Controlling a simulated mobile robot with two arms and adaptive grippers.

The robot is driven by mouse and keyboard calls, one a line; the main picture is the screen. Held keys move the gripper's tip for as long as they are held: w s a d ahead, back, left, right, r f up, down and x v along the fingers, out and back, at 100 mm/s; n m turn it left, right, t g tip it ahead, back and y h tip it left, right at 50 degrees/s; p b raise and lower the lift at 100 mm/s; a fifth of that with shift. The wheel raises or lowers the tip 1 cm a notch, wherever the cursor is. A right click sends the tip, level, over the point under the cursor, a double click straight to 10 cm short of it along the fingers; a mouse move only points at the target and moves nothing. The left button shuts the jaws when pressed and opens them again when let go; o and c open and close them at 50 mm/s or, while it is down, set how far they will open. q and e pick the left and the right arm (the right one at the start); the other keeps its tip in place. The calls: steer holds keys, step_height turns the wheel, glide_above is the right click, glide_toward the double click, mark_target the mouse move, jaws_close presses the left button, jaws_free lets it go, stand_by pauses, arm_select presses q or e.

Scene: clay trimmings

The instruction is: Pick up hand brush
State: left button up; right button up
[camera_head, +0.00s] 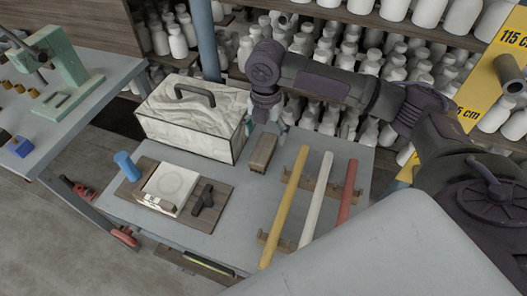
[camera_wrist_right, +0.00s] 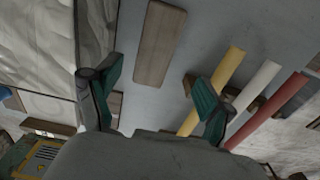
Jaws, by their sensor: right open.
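The hand brush appears to be the wooden block (camera_head: 262,152) lying on the grey table, between the marbled box and the yellow bar. It also shows in the right wrist view as a brown wooden bar (camera_wrist_right: 160,45), beyond and between the fingertips; no bristles are visible. My right gripper (camera_head: 265,124) hangs just behind the block in the head view, pointing down. In the wrist view its teal fingers (camera_wrist_right: 153,75) are spread apart with nothing between them. My left gripper is in neither view.
A marbled box (camera_head: 190,128) with a black handle stands close left of the gripper. Yellow (camera_head: 285,205), white (camera_head: 317,195) and red (camera_head: 346,190) bars lie on wooden rests at right. A wooden board (camera_head: 218,205) lies in front. Shelves of white bottles (camera_head: 310,125) stand behind.

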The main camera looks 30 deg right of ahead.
mark_target(264, 148)
step_height(264, 148, down, 3)
steer(key=shift+s+r, duration=0.1)
steer(key=shift+w+f+p, duration=0.1)
steer(key=shift+w+f, duration=0.1)
steer(key=shift+f, duration=0.85)
steer(key=shift+w+f+p, duration=0.15)
steer(key=shift+f, duration=0.95)
steer(key=shift+w+f+p, duration=0.1)
steer(key=shift+w+f, duration=0.1)
steer(key=shift+f, duration=0.85)
steer(key=c, duration=1.3)
